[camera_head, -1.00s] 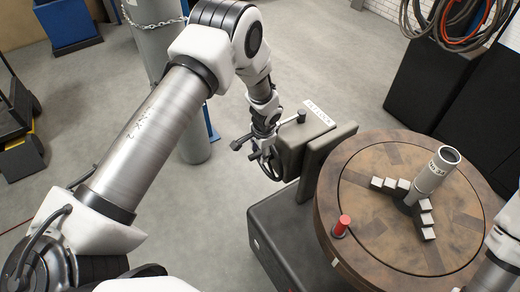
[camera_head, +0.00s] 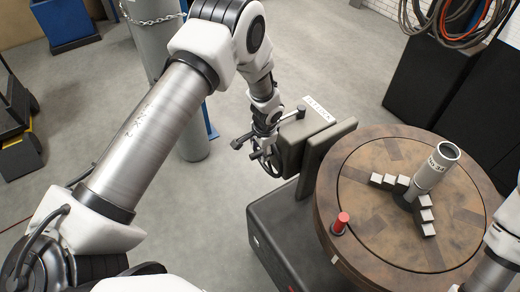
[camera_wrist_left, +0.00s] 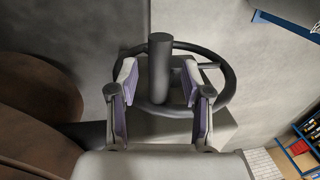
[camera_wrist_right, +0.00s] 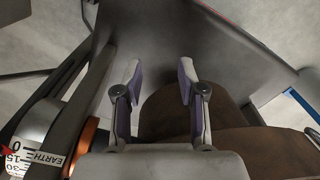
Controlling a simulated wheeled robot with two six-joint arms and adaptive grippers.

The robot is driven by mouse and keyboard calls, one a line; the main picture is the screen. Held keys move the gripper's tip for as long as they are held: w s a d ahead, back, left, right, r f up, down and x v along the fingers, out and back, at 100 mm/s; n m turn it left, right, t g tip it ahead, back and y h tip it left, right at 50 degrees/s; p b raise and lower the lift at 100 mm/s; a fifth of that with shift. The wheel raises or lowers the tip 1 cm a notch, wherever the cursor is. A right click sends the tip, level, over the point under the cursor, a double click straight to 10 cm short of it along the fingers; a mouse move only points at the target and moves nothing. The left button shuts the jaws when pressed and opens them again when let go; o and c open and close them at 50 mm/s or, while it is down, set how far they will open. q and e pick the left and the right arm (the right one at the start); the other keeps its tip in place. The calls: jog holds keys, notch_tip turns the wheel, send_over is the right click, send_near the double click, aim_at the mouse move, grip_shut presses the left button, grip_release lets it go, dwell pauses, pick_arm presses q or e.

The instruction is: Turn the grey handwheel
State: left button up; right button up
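The handwheel (camera_head: 272,167) is a dark ring on the side of a grey box (camera_head: 291,147) beside the round table. In the left wrist view its rim (camera_wrist_left: 229,84) curves behind my fingers, and a dark upright cylinder, its handle (camera_wrist_left: 160,65), stands between them. My left gripper (camera_wrist_left: 162,88) is open around this handle, with a gap on both sides. In the head view the left gripper (camera_head: 264,144) is at the wheel, partly hidden by the arm. My right gripper (camera_wrist_right: 160,80) is open and empty in its wrist view; its fingers are outside the head view.
A round brown table (camera_head: 350,172) carries a grey tube (camera_head: 433,172), several small pale blocks and a red peg (camera_head: 341,223). A chained grey cylinder (camera_head: 157,42) stands behind my left arm. In the right wrist view a dial (camera_wrist_right: 24,158) is close at lower left.

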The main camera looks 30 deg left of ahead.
pick_arm(q)
notch_tip(320, 180, up, 12)
jog(key=d, duration=0.1)
jog(key=shift+s+d, duration=0.3)
jog(key=shift+s, duration=0.15)
jog(key=shift+s, duration=0.1)
